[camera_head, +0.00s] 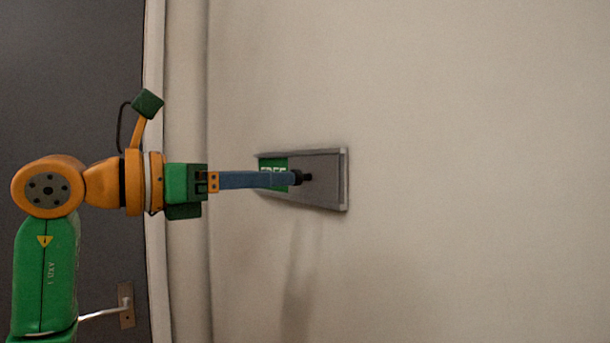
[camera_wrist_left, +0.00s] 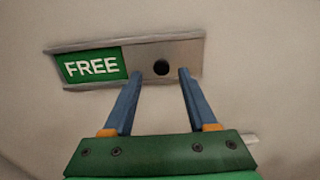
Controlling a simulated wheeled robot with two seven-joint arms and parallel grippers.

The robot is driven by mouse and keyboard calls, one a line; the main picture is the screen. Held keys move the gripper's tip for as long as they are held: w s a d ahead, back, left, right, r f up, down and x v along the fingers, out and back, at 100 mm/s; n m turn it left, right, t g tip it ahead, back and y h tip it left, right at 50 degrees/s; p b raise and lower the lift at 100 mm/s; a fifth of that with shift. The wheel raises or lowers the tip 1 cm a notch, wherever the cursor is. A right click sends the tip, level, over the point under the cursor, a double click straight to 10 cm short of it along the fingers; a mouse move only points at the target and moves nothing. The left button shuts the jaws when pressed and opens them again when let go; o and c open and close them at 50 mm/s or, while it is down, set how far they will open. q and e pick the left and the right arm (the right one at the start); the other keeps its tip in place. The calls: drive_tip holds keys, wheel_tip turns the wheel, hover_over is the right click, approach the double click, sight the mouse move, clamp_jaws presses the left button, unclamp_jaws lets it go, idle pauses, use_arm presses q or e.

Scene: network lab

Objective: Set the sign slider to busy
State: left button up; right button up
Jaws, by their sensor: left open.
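The sign (camera_head: 330,188) is a grey plate on the pale wall with a green field reading FREE at its left. It also shows in the left wrist view (camera_wrist_left: 188,52). A dark round slider knob (camera_head: 307,177) sticks out of the plate; in the left wrist view the knob (camera_wrist_left: 161,67) is right of the green field. My left gripper (camera_head: 296,178) is open, its blue fingers pointing at the sign. In the left wrist view the fingertips (camera_wrist_left: 159,74) stand either side of the knob. I cannot tell whether they touch it. My right gripper is not in view.
A dark door (camera_head: 75,95) with a metal handle (camera_head: 105,314) is at the left, bordered by a pale frame (camera_head: 180,265). The wall (camera_head: 480,180) right of the sign is bare and clear.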

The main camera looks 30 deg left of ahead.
sight(302, 177)
use_arm(q)
drive_tip(key=x, duration=0.4)
drive_tip(key=shift+s+d+p, duration=0.1)
drive_tip(key=shift+d+p, duration=0.05)
drive_tip(key=shift+p, duration=0.15)
drive_tip(key=shift+s+a+r, duration=0.1)
drive_tip(key=shift+s+a, duration=0.1)
drive_tip(key=shift+s, duration=0.1)
clamp_jaws()
drive_tip(key=shift+r, duration=0.1)
idle(0.7)
